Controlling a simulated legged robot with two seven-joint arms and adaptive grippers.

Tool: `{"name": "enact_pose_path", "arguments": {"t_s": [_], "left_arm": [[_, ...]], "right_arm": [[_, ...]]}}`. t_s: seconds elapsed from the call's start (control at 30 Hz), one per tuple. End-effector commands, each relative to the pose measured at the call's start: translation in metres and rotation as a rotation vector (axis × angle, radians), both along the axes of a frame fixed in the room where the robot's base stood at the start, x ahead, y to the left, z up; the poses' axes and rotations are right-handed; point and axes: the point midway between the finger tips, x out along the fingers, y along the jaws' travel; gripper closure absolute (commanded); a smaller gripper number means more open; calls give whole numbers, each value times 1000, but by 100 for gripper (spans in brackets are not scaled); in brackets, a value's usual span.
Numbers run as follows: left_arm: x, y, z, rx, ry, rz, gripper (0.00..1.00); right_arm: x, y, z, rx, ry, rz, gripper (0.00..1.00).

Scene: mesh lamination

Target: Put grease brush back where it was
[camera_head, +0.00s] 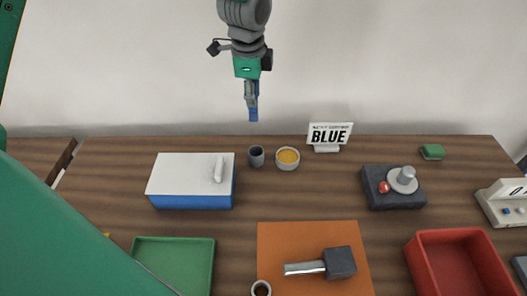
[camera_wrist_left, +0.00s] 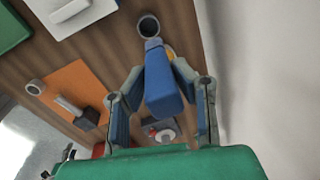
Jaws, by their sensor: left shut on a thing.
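My left gripper (camera_head: 252,97) hangs high over the back of the table, pointing down. It is shut on the blue grease brush (camera_head: 253,115), whose lower end shows beneath the fingers. In the left wrist view the brush (camera_wrist_left: 161,88) sits between the two fingers and points towards a dark grey cup (camera_wrist_left: 149,27). In the head view this cup (camera_head: 256,157) stands on the table below the brush, with a clear gap between them. A small bowl of yellow grease (camera_head: 288,158) stands just right of the cup. My right gripper is not in view.
A blue box with a white lid (camera_head: 191,181) stands left of the cup. A "BLUE" sign (camera_head: 329,136) stands behind right. A dark device (camera_head: 393,187), green tray (camera_head: 173,260), red bin (camera_head: 459,263) and orange mat (camera_head: 285,239) with a hammer-like tool (camera_head: 339,263) occupy the table.

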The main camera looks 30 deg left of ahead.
Motion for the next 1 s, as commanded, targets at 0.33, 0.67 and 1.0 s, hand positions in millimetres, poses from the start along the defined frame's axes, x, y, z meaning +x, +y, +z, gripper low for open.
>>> {"name": "enact_pose_path", "arguments": {"t_s": [0.33,0.67,1.0], "left_arm": [[-3,0,-43,1,-2,1,100],[-1,0,-79,1,4,0,100],[-1,0,-130,0,0,-1,100]], "right_arm": [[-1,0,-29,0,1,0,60],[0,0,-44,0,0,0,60],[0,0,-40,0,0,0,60]]}}
